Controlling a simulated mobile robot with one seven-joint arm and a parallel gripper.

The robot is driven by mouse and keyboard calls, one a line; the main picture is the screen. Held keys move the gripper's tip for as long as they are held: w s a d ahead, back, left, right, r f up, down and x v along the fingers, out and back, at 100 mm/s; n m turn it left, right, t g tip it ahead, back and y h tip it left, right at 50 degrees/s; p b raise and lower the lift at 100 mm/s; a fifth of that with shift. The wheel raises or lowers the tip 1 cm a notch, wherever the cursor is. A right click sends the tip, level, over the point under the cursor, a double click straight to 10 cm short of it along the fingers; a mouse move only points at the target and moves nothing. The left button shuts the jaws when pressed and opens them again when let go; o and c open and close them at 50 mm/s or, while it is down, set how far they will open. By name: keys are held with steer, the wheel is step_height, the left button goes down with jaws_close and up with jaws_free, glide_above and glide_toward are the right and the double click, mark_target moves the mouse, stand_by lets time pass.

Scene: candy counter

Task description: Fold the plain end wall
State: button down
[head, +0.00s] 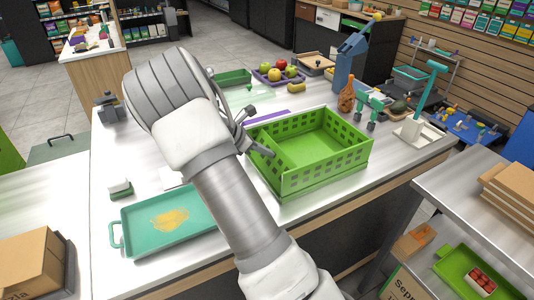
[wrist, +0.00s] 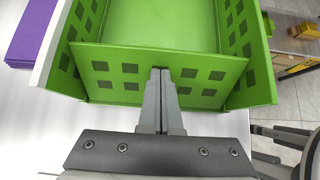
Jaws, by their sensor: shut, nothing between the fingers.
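A green crate (head: 325,172) with rows of square holes in its walls stands on the counter. Its inside is empty. The end wall (head: 262,150) at its left faces my gripper. In the wrist view this end wall (wrist: 115,76) spans between the two side walls, with several square holes on each half. It looks raised; I cannot tell its exact tilt. My gripper (wrist: 161,72) is shut and empty, with its fingertips at the middle of this wall, just below its top edge. I cannot tell whether they touch it. In the head view my arm partly hides the gripper.
A teal tray (head: 128,222) with yellow crumbs lies at the front left. A purple item (head: 268,117) lies behind the crate, and a fruit tray (head: 263,76) stands farther back. A brown bottle (head: 347,95) and teal devices stand right of it.

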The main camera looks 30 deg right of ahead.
steer(key=shift+d+f, duration=0.25)
steer(key=shift+d, duration=0.2)
steer(key=shift+d+f, duration=0.45)
steer(key=shift+d, duration=0.15)
steer(key=shift+r, duration=0.15)
steer(key=p+v, duration=0.5)
steer(key=v, duration=0.1)
steer(key=shift+d+r, duration=0.25)
steer(key=shift+r, duration=0.3)
stand_by(0.3)
